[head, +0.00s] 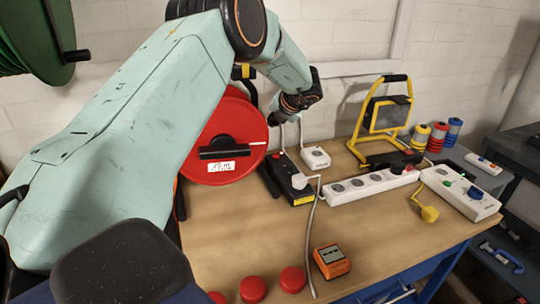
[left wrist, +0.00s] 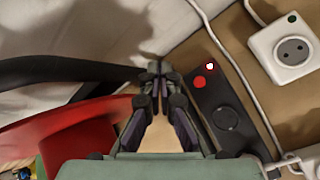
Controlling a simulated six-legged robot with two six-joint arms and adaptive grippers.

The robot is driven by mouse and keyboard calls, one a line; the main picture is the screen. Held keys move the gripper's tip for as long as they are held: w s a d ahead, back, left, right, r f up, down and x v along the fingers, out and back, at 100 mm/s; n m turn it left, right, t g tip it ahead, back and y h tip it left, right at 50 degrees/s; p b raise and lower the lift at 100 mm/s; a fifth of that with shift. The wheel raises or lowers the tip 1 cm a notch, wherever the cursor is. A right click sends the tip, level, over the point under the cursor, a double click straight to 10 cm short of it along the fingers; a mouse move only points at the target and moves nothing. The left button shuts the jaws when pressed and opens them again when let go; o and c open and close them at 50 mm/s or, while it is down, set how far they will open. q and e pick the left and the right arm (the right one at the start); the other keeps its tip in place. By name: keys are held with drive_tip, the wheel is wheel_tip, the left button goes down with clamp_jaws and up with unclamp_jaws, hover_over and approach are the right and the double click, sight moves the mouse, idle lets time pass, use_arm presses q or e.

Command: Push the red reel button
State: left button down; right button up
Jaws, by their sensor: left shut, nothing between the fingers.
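The red button (left wrist: 199,82) is a small round cap on a black box (left wrist: 225,118) in the left wrist view. A small white, red-rimmed spot sits beside it. In the head view, the black box (head: 288,181) stands on the bench beside the red cable reel (head: 222,135), and a small red spot shows near its far end. My left gripper (left wrist: 156,68) is shut and empty. In the wrist view its tips are left of the button and appear apart from it. In the head view, the left gripper (head: 274,118) hangs near the box's far end. My right gripper is not seen.
A white socket (head: 315,158) and its cable lie right of the box. A white power strip (head: 370,186), a yellow work lamp (head: 385,115) and a white box (head: 460,193) stand further right. An orange device (head: 331,261) and red domes (head: 292,280) lie in front.

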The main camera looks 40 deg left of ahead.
use_arm(q)
drive_tip(key=b, duration=0.4)
hover_over(276, 157)
drive_tip(key=f, duration=0.4)
drive_tip(key=shift+w+d+f, duration=0.2)
drive_tip(key=shift+d, duration=0.1)
drive_tip(key=f+b, duration=0.1)
drive_tip(key=a+f+b, duration=0.1)
drive_tip(key=f, duration=0.1)
drive_tip(key=shift+s, duration=0.2)
drive_tip(key=shift+w+f+b, duration=0.1)
drive_tip(key=shift+f+b, duration=0.2)
drive_tip(key=shift+f, duration=0.15)
drive_tip(key=shift+w+d+f, duration=0.1)
drive_tip(key=shift+d+f, duration=0.05)
drive_tip(key=shift+d, duration=0.2)
drive_tip(key=shift+a, duration=0.25)
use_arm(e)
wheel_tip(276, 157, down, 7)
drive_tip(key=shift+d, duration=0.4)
